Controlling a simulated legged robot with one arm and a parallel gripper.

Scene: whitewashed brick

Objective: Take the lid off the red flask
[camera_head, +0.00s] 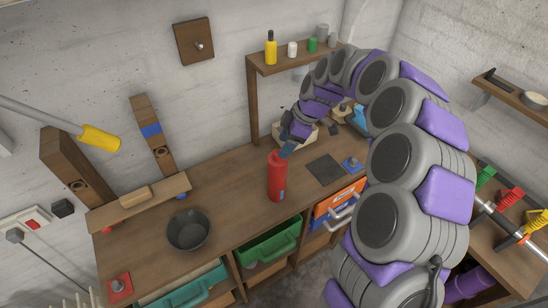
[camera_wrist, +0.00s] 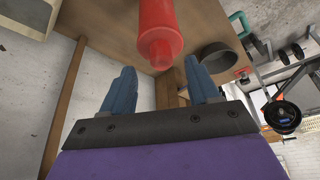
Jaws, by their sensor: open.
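The red flask (camera_head: 277,180) stands upright on the wooden workbench. Its narrower red top, which looks like the lid (camera_wrist: 161,50), faces me in the wrist view, with the flask body (camera_wrist: 152,14) behind it. My gripper (camera_head: 287,150) is just above and slightly right of the flask's top in the head view. In the wrist view the blue fingers of my gripper (camera_wrist: 161,78) are spread wide and empty, with the lid beyond the gap between their tips. I see no contact with the lid.
A dark bucket (camera_head: 188,232) stands on the workbench (camera_head: 235,195) left of the flask. A dark square mat (camera_head: 325,170) lies to the right. A shelf (camera_head: 290,62) with a yellow bottle (camera_head: 271,48) is on the wall behind. Bench around the flask is clear.

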